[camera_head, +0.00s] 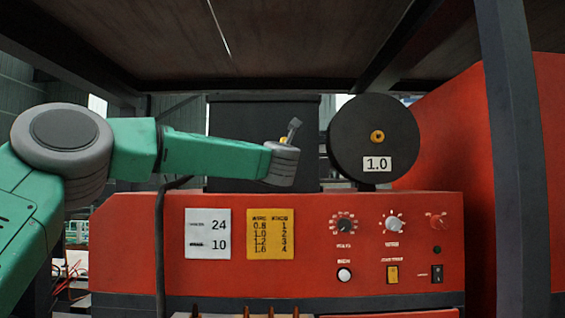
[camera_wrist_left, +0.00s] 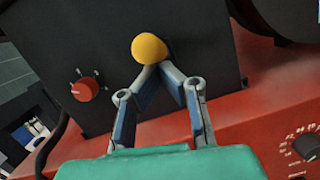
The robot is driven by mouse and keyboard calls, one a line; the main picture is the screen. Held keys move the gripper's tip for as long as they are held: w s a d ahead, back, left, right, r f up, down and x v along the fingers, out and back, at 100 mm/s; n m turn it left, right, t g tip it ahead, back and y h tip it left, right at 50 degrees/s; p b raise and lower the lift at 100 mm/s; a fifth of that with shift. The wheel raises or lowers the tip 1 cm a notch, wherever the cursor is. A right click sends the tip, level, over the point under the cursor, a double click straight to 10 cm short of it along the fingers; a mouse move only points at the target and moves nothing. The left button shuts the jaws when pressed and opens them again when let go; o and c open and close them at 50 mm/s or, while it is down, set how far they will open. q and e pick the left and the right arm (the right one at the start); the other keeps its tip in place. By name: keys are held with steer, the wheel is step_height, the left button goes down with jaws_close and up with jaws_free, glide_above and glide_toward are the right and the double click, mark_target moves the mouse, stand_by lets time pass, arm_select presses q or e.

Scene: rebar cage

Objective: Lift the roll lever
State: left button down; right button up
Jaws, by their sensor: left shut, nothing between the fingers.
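The roll lever's round yellow knob (camera_wrist_left: 149,48) stands out in front of the black box (camera_wrist_left: 200,30) in the left wrist view. Its shaft is not visible. In the head view a small piece of yellow (camera_head: 283,140) shows beside my left gripper (camera_head: 293,129), in front of the black box (camera_head: 262,115). My left gripper is shut and empty. In the left wrist view its fingertips (camera_wrist_left: 166,67) meet just below and right of the knob; I cannot tell if they touch it. My right gripper is in neither view.
A red machine (camera_head: 300,215) with dials and switches carries the box. A black spool (camera_head: 375,120) marked 1.0 stands right of the box. A red dial (camera_wrist_left: 85,90) sits on the box left of the knob. A dark post (camera_head: 512,150) stands at the right, with dark beams overhead.

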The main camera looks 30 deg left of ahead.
arm_select(q)
steer(key=shift+s+a+r, duration=0.1)
steer(key=shift+r, duration=0.75)
steer(key=shift+a+r, duration=0.15)
steer(key=shift+r, duration=0.2)
